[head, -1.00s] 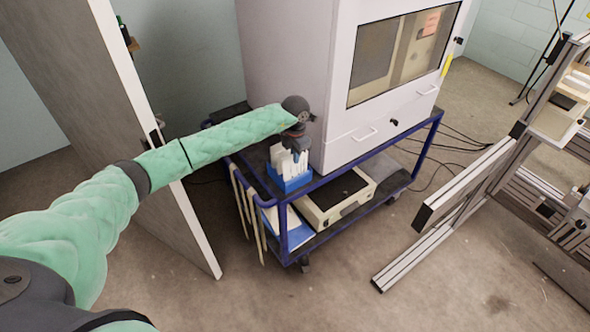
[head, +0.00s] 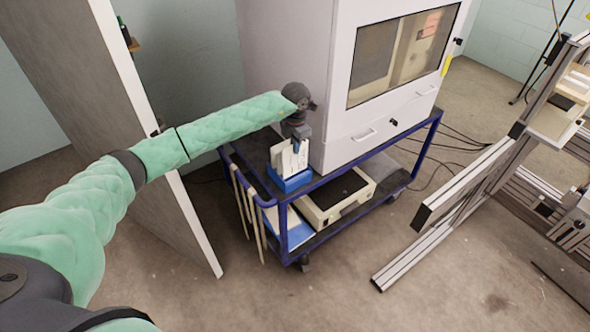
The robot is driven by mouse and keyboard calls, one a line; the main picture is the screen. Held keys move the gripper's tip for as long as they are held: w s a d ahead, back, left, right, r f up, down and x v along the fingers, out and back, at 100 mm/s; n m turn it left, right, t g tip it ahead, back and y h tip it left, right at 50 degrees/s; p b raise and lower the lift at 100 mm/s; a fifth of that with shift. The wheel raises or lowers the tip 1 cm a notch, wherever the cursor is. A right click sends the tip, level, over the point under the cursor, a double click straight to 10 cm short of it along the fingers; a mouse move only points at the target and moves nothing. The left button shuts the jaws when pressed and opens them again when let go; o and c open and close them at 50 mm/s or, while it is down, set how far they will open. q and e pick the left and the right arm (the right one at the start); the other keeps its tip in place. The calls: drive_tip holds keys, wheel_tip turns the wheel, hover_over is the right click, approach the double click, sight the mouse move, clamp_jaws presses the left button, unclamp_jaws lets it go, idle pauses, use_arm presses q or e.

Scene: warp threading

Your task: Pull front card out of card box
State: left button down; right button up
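The blue card box (head: 291,184) stands on the near left corner of the cart's top, with several white cards (head: 283,162) upright in it. My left arm reaches in from the left. My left gripper (head: 298,143) points down over the box, with its fingers at the top edges of the cards on the right side. The fingers are small and dark here, and I cannot tell whether they are closed on a card. My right gripper is not in view.
The blue-framed cart (head: 284,232) also carries a large white cabinet (head: 338,142) close behind the box. A beige device (head: 334,199) sits on its lower shelf. A grey panel (head: 95,85) stands left, and an aluminium frame (head: 440,215) stands right.

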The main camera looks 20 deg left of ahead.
sight(295, 157)
use_arm(q)
drive_tip(key=shift+r+p, duration=0.3)
drive_tip(key=shift+r, duration=1.6)
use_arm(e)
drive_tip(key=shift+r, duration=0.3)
use_arm(q)
drive_tip(key=shift+s, duration=0.1)
